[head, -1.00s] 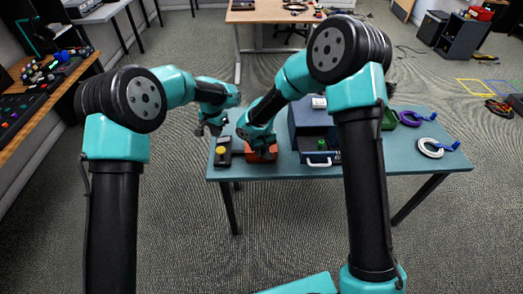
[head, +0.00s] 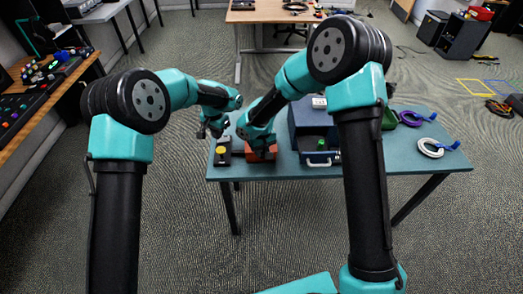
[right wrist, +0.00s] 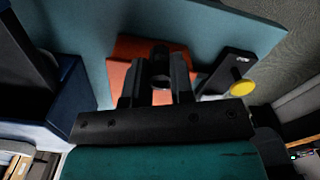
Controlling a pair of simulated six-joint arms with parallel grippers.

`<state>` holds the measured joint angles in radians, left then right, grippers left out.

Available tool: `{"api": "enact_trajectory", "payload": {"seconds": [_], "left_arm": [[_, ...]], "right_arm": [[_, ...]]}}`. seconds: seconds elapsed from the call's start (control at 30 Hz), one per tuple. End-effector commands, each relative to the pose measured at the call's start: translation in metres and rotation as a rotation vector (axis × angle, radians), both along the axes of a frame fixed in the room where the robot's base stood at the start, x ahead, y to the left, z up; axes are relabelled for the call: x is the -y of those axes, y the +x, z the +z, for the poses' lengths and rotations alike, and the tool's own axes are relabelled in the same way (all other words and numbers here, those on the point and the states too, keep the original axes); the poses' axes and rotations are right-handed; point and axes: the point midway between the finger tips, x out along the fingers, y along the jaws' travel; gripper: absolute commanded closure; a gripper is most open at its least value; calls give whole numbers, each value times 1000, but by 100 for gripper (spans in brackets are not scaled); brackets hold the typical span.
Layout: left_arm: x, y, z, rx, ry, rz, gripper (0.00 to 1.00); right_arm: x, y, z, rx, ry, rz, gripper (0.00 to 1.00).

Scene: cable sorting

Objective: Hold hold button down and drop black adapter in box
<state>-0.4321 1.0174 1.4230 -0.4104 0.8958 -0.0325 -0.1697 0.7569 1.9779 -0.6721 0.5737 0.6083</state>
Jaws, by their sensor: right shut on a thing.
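The yellow hold button (head: 221,150) sits on a black block at the table's left end; it also shows in the right wrist view (right wrist: 242,87). My left gripper (head: 205,134) is above and beside the block, apart from the button; its finger opening is too small to tell. My right gripper (head: 262,153) is over the orange box (head: 263,157), and in the right wrist view (right wrist: 159,75) its fingers are shut on a dark piece, which looks like the black adapter (right wrist: 160,70). The fingers hide much of it and the box's inside.
A blue case (head: 311,118) with a pulled-out tray and white handle (head: 319,163) stands right of the orange box. Purple (head: 410,119) and white (head: 431,148) cable coils lie on the table (head: 390,163) at the right. The front right of the table is clear.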

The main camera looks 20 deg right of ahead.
Motion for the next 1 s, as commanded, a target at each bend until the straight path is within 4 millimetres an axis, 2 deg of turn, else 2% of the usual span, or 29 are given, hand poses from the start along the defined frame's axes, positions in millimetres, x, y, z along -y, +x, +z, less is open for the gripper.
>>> {"api": "enact_trajectory", "payload": {"seconds": [1.0], "left_arm": [[0,0,-48,-1,-1,-1,100]], "right_arm": [[0,0,0,0,0,0,100]]}}
